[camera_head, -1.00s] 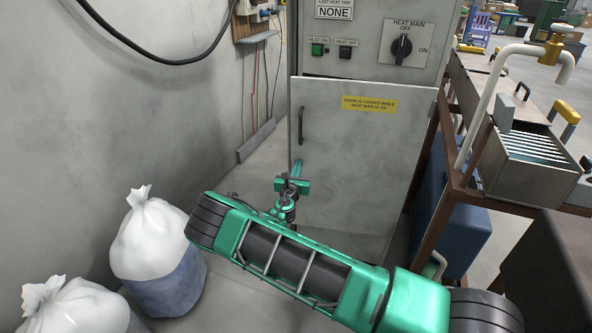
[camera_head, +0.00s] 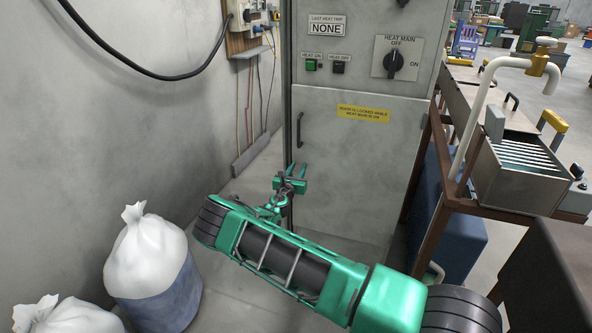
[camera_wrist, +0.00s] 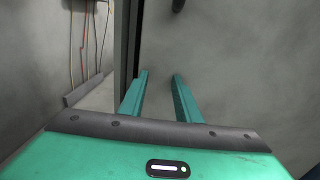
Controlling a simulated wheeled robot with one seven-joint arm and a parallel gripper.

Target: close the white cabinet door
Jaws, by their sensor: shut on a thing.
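The white cabinet door (camera_head: 350,165) is a pale grey-white panel with a yellow label (camera_head: 363,113) and a dark vertical handle (camera_head: 299,130) near its left edge. It looks nearly flush with the cabinet (camera_head: 360,25); a dark strip runs along its left edge. My gripper (camera_head: 296,171) is at the door's lower left, below the handle. In the wrist view the fingers (camera_wrist: 160,76) point at the door face (camera_wrist: 235,60) beside its left edge, with a gap between them. The handle's lower end (camera_wrist: 178,5) shows above them. The fingers' contact with the door is hard to make out.
White-topped bags (camera_head: 150,255) stand on the floor at left by the grey wall. A brown-framed bench (camera_head: 445,165) with a metal box stands right of the cabinet. Wall cables (camera_head: 250,95) hang at left. Some floor is clear between bags and cabinet.

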